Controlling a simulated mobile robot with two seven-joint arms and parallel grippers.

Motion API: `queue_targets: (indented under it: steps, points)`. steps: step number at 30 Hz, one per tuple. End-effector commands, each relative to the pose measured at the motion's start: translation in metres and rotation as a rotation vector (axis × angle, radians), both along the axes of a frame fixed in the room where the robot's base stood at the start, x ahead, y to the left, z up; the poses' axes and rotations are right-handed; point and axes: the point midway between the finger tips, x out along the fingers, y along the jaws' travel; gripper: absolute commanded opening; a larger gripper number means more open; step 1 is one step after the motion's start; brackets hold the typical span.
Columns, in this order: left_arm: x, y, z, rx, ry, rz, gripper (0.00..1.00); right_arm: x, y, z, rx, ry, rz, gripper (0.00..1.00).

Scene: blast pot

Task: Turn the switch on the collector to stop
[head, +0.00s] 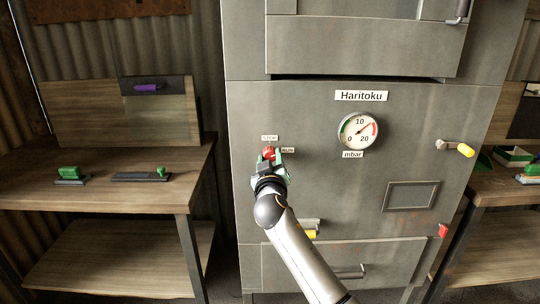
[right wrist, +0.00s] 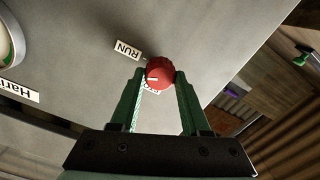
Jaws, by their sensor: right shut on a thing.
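The collector (head: 335,215) is a large grey metal cabinet in the middle of the head view. Its red round switch (head: 268,152) is on the upper left of the front, with a STOP label (head: 269,138) above and a RUN label (head: 288,150) to its right. My right gripper (head: 269,157) is shut on the switch, one finger on each side. In the right wrist view the red switch (right wrist: 160,73) sits between the green fingertips. A white mark on it faces lower left, between the RUN label (right wrist: 127,50) and the partly hidden STOP label (right wrist: 150,90). My left gripper is out of view.
A pressure gauge (head: 359,131) and a yellow-tipped handle (head: 458,148) are on the cabinet front, right of the switch. A wooden bench (head: 100,195) with green-handled tools stands at the left. Another bench (head: 486,190) stands at the right.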

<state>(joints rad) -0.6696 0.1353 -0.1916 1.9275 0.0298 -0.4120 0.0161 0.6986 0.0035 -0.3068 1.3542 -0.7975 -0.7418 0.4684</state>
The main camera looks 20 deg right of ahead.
Motion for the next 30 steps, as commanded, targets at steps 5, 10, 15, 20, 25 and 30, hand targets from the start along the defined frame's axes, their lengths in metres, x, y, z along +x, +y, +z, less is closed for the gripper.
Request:
queue_targets:
  steps: [5, 10, 15, 20, 25, 30]
  points:
    - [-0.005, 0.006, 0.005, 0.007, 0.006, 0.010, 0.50, 0.000, 0.000, 0.002, -0.164, 0.047, 0.000, 0.00]
    - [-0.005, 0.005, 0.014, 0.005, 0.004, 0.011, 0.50, 0.000, 0.000, 0.002, -0.320, 0.093, 0.000, 0.00]
    - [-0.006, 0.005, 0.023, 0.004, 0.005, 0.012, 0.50, 0.000, 0.000, 0.002, -0.477, 0.137, 0.000, 0.00]
    - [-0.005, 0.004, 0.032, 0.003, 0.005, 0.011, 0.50, 0.000, 0.000, 0.002, -0.624, 0.178, 0.000, 0.00]
    - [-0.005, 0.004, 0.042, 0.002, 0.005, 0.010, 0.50, 0.000, 0.000, 0.002, -0.773, 0.221, 0.000, 0.00]
    - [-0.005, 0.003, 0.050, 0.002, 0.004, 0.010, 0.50, 0.000, 0.000, 0.002, -0.908, 0.259, 0.000, 0.00]
